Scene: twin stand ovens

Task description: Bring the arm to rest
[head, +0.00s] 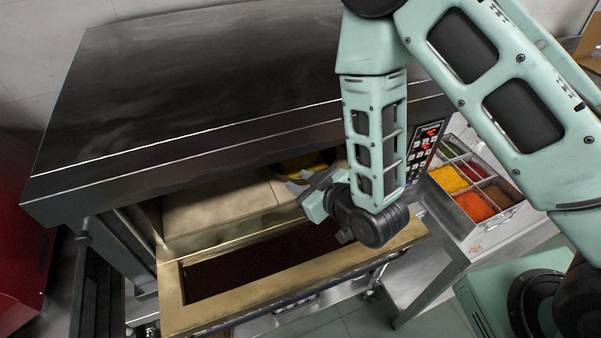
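My arm comes in from the right and bends down over the front of the oven (190,95). My gripper (300,192) is at the oven's open mouth, above the lowered oven door (175,300), and points left and inward. Its fingers are small in view and partly hidden, so I cannot tell whether they are apart. No held thing shows clearly. Inside the oven, behind the gripper, a round yellow item (305,162) sits on the pale oven floor (215,205), partly hidden by the arm.
The control panel (424,145) with red digits is right beside my arm. A steel tray (483,228) with several compartments of coloured toppings stands to the right on a steel counter (430,275). A red cabinet (20,230) is at the far left. Tiled floor shows below the door.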

